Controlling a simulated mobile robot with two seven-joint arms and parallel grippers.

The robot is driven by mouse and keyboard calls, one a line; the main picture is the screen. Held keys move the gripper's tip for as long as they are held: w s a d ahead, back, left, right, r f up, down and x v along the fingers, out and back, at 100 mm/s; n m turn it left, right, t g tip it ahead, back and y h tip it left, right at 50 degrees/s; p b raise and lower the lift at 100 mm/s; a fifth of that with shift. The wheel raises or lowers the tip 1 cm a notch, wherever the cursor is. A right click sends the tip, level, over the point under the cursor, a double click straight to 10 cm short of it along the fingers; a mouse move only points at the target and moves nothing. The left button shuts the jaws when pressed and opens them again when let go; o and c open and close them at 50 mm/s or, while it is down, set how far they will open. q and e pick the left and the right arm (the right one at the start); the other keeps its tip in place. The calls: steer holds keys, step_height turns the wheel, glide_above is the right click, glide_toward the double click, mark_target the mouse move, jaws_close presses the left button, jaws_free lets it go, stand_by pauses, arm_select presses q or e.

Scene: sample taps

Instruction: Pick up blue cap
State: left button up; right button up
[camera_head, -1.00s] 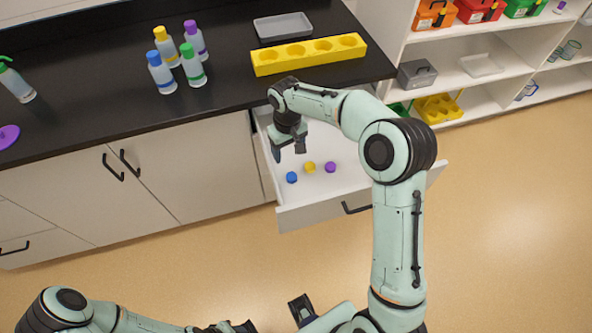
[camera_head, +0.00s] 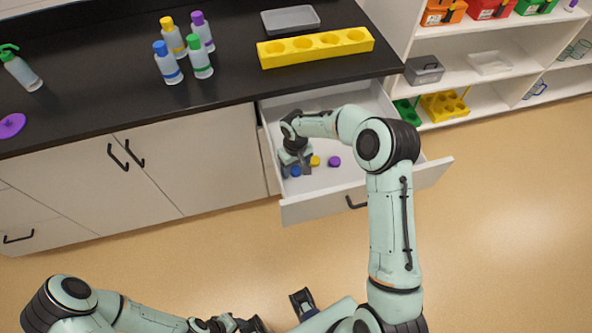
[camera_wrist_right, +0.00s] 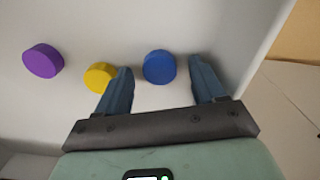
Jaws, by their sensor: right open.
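The blue cap (camera_head: 296,171) lies on the floor of the open white drawer (camera_head: 330,197). In the right wrist view the blue cap (camera_wrist_right: 159,67) shows between and just beyond the two fingertips, without visible contact. My right gripper (camera_head: 297,168) is inside the drawer, pointing down, open and empty; its two fingers (camera_wrist_right: 162,75) also show in the right wrist view. The left finger's tip is close to the yellow cap (camera_wrist_right: 100,77). My left gripper (camera_head: 230,324) is at the bottom edge of the head view, small and partly cut off.
The yellow cap (camera_head: 315,161) and purple cap (camera_head: 334,161) lie right of the blue cap. The drawer walls are close around my right gripper. Several bottles (camera_head: 172,67), a yellow rack (camera_head: 315,47) and a grey tray (camera_head: 290,18) stand on the black counter (camera_head: 100,80).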

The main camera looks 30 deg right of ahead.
steer(key=c, duration=1.1)
steer(key=shift+c, duration=0.2)
